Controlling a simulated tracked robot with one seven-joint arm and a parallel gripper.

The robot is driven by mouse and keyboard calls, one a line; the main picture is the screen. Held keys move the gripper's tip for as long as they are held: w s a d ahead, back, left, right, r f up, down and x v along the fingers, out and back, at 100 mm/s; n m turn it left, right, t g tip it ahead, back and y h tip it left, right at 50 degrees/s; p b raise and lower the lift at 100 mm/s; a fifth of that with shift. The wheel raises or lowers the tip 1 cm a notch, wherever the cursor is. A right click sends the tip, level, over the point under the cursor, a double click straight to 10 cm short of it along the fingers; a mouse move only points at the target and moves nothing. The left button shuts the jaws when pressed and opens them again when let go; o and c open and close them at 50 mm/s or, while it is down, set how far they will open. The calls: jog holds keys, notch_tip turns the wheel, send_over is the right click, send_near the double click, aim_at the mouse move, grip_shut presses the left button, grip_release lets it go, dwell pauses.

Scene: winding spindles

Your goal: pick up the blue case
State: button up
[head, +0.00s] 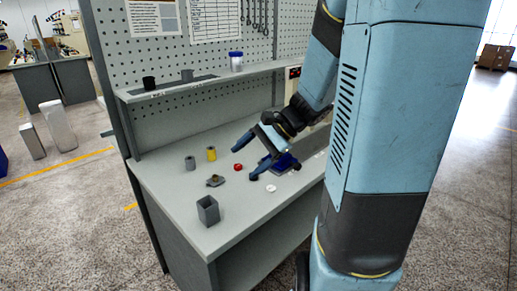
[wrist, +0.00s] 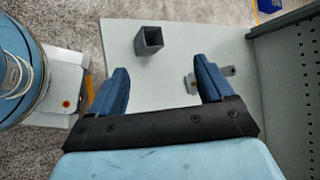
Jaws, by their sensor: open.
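The blue case (head: 287,162) is a dark blue thing on the grey workbench in the head view, partly hidden behind my gripper. It does not show in the wrist view. My gripper (head: 248,160) is open and empty above the bench, tilted down, with its fingers to the left of the case. In the wrist view my gripper (wrist: 160,66) has its two blue fingers wide apart with bare bench between them.
On the workbench (head: 170,188) stand a grey open bin (head: 208,210), a grey cylinder (head: 190,163), a yellow spool (head: 211,154), a red cap (head: 238,167), a metal bracket (head: 215,181) and a white ring (head: 271,188). A shelf (head: 205,82) and pegboard back the bench.

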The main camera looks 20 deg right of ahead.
jog(key=w+d+f+m+t+h, duration=0.1)
jog(key=w+d+f+m+t, duration=0.2)
jog(key=d+m, duration=0.3)
jog(key=w+d+f+m+t+h, duration=0.1)
jog(key=w+d+f+m+t, duration=0.3)
jog(key=d, duration=0.6)
jog(key=w+d+f+m+t, duration=0.3)
jog(key=d+f+m+t, duration=0.1)
jog(key=d+m+t, duration=0.3)
jog(key=shift+w+d+f+m+h, duration=0.1)
jog(key=shift+d+m+h, duration=0.1)
jog(key=shift+d+m, duration=0.4)
jog(key=shift+w+d+f+m+h, duration=0.1)
jog(key=shift+d+m+h, duration=0.1)
jog(key=shift+d+m, duration=0.35)
jog(key=shift+w+d+m, duration=0.1)
jog(key=shift+m, duration=0.15)
jog(key=x, duration=1.3)
jog(key=shift+w, duration=0.3)
jog(key=c, duration=1)
